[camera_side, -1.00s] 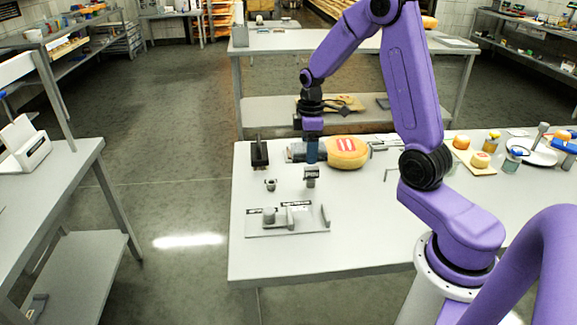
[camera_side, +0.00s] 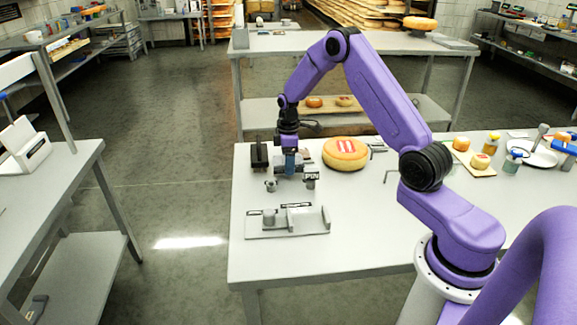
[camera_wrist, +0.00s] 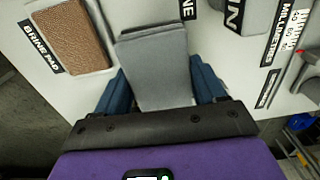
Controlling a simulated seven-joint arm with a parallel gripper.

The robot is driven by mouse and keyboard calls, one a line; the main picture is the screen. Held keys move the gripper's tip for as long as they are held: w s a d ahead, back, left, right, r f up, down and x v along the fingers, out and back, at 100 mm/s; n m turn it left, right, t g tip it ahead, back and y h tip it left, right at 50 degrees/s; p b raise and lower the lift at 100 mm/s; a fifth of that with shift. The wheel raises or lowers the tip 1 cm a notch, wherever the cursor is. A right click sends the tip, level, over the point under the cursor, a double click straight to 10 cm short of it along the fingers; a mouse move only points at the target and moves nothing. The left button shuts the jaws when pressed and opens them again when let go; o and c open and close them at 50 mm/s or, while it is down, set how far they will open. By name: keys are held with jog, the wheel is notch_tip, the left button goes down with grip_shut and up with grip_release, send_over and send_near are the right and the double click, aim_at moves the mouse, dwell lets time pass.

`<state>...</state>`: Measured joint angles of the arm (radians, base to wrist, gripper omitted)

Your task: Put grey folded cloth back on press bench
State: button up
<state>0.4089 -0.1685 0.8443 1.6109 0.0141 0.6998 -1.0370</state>
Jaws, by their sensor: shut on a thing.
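The grey folded cloth (camera_wrist: 158,70) is held between the two blue fingers of my gripper (camera_wrist: 160,92) in the wrist view. In the side view my gripper (camera_side: 290,163) is low over the far left part of the white bench (camera_side: 255,190), and only a bit of grey shows around the fingers. I cannot tell there whether the cloth touches the bench. No place labelled press bench can be read in these views.
A brown brine pad (camera_wrist: 72,38) lies left of the cloth. A cheese wheel with a red label (camera_side: 345,153) sits right of my gripper. A grey fixture (camera_side: 288,221) and small labelled parts stand nearer the front.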

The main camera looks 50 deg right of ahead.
jog(key=shift+f, duration=1)
jog(key=shift+f, duration=0.2)
jog(key=o, duration=0.7)
jog(key=shift+r, duration=0.1)
